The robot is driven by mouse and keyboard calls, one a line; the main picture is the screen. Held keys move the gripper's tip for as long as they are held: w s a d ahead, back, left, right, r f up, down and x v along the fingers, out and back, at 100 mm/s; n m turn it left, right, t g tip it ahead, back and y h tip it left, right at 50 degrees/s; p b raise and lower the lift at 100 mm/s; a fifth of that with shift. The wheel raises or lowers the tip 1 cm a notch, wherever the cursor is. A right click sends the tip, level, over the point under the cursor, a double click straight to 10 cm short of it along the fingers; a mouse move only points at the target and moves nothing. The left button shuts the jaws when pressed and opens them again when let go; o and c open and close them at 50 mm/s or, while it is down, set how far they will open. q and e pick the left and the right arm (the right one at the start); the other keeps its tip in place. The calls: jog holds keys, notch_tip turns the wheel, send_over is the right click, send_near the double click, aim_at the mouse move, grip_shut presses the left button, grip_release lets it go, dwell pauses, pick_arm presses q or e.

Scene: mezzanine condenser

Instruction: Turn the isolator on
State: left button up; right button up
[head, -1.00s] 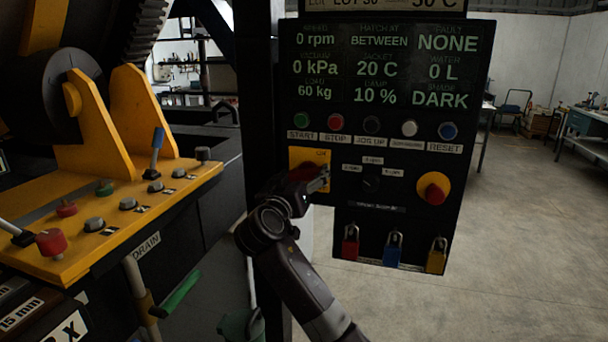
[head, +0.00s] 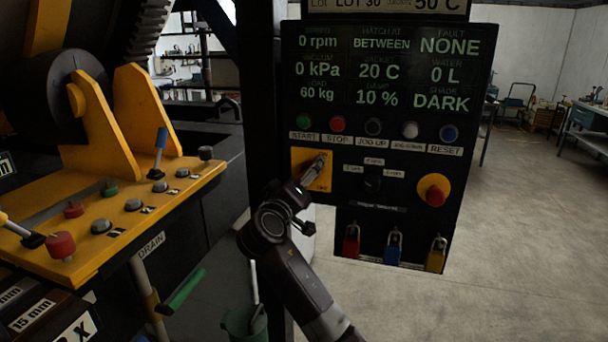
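The isolator is a yellow plate (head: 299,172) on the left of the dark control panel, below the START and STOP buttons. The lettering on its lower right seems to read OFF. My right gripper (head: 316,166) is in front of the plate, its grey fingers pointing up and to the right across it. The fingers and wrist cover the middle of the plate, so the isolator's handle and its position are hidden. I cannot tell whether the fingers touch or grip the handle. My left gripper is not in view.
The control panel (head: 330,227) carries a row of push buttons, a red emergency knob (head: 434,192) on yellow, and red, blue and yellow padlocks (head: 393,250) below. A yellow lever console (head: 120,215) stands to the left. Open floor (head: 530,240) lies to the right.

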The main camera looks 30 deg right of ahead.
dwell(0.3)
jog(key=o, duration=1.2)
jog(key=shift+c, duration=0.2)
jog(key=shift+a, duration=0.1)
jog(key=v, duration=1.2)
jog(key=shift+f, duration=0.1)
